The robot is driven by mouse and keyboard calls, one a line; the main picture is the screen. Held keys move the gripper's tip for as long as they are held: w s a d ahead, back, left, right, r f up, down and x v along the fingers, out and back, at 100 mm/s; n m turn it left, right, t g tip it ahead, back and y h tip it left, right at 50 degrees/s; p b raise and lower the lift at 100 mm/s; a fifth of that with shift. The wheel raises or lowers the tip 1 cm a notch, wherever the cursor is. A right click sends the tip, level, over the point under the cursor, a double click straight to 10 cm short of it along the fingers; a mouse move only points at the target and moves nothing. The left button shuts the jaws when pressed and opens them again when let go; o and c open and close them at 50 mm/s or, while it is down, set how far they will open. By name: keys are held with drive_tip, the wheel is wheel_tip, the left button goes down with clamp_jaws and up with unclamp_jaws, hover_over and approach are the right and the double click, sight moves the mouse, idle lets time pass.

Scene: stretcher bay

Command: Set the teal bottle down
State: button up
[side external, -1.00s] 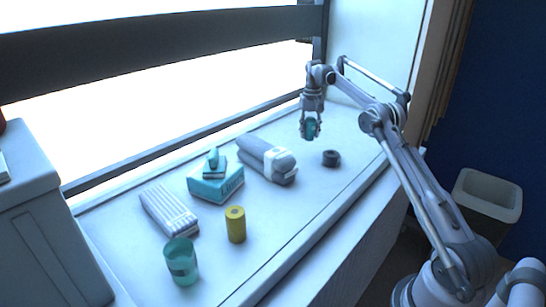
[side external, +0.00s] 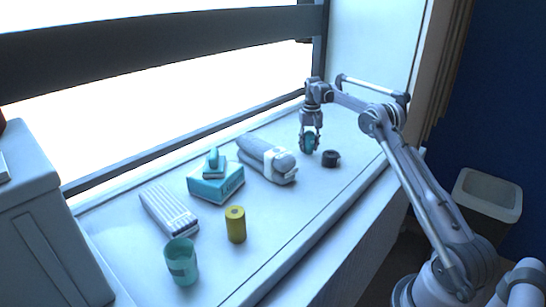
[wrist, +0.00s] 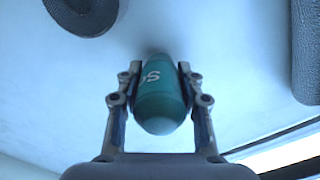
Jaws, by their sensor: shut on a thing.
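The teal bottle (wrist: 160,105) is between the two fingers of my gripper (wrist: 160,100) in the wrist view, with white lettering on its side. My gripper is shut on it. In the side external view my gripper (side external: 310,142) points down at the far right part of the white surface, and the teal bottle (side external: 309,143) shows between its fingers. The bottle is low, at or just above the surface; I cannot tell if it touches.
A dark round roll (side external: 331,158) lies close to the right of the bottle. A grey rolled blanket (side external: 262,155) lies to the left. Further left are a teal-and-white box (side external: 213,190), a folded white cloth (side external: 168,212), a yellow cylinder (side external: 236,226) and a teal cup (side external: 181,262).

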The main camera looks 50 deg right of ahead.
sight(310, 132)
drive_tip(key=shift+f, duration=0.55)
drive_tip(key=o, duration=1.3)
drive_tip(key=shift+c, duration=0.2)
wheel_tip(310, 132, up, 7)
drive_tip(key=shift+r, duration=0.2)
drive_tip(key=s+a+r+n+t+h, duration=0.1)
drive_tip(key=s+a+r+n+t, duration=0.15)
drive_tip(key=a+r, duration=0.6)
drive_tip(key=s+a+r+n+t, duration=0.1)
drive_tip(key=s+a+r+n, duration=0.2)
drive_tip(key=a, duration=1)
drive_tip(key=s+a+f+n+t, duration=0.1)
drive_tip(key=s+a+f, duration=0.1)
drive_tip(key=s+a, duration=0.3)
drive_tip(key=s+a+f+t, duration=0.1)
drive_tip(key=s+a+f, duration=0.2)
drive_tip(key=s+a, duration=0.2)
drive_tip(key=s+a+f+n+t+y, duration=0.1)
drive_tip(key=s+a, duration=0.4)
drive_tip(key=s, duration=0.5)
drive_tip(key=shift+a+f+n+t, duration=0.2)
drive_tip(key=shift+f+n+t, duration=0.15)
drive_tip(key=shift+f, duration=0.55)
